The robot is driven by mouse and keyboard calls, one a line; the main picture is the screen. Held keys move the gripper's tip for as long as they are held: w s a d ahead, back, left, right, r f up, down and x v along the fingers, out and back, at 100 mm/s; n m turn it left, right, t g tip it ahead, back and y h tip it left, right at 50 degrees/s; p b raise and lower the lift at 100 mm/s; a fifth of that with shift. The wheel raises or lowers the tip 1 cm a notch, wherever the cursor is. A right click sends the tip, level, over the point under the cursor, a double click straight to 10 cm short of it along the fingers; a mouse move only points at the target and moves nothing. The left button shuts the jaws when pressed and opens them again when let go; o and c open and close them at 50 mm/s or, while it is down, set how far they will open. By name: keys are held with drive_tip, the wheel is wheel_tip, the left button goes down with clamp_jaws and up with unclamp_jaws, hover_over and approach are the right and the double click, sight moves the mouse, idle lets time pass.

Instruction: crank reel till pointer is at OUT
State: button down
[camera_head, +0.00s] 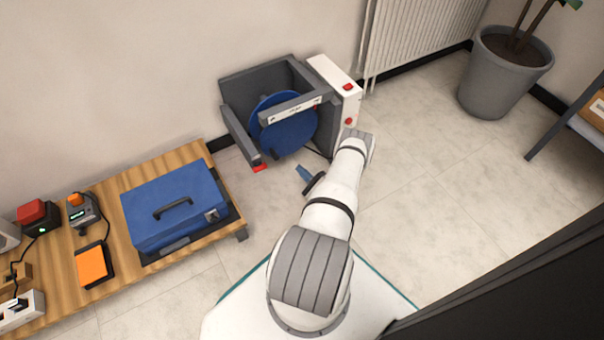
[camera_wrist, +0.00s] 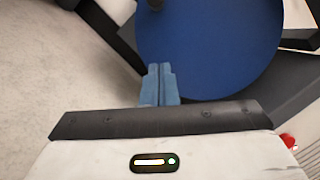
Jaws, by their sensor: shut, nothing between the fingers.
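The reel is a blue disc (camera_head: 285,130) held in a dark grey frame (camera_head: 234,128) on the floor by the wall. A grey bar with a white label strip (camera_head: 295,110) crosses in front of the disc; its lettering and any pointer are too small to read. In the wrist view the blue disc (camera_wrist: 220,50) fills the upper middle, with a dark knob (camera_wrist: 154,4) at the top edge. My gripper (camera_head: 303,172) is just in front of the reel, low and apart from the label bar. In the wrist view its blue fingers (camera_wrist: 160,72) are together and empty, below the knob.
A white panel with red buttons (camera_head: 338,88) stands at the frame's right side. A wooden bench (camera_head: 110,215) with a blue case (camera_head: 170,230) is at left. A radiator (camera_head: 420,35) and potted plant (camera_head: 503,75) are at right. The floor between is clear.

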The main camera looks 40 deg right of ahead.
drive_tip(key=w+r, duration=0.1)
drive_tip(key=w, duration=0.1)
drive_tip(key=w+a+r+b, duration=0.1)
drive_tip(key=w, duration=0.1)
drive_tip(key=w+a+b, duration=0.1)
drive_tip(key=w, duration=0.1)
drive_tip(key=shift+w+r, duration=0.4)
drive_tip(key=shift+a+r, duration=0.45)
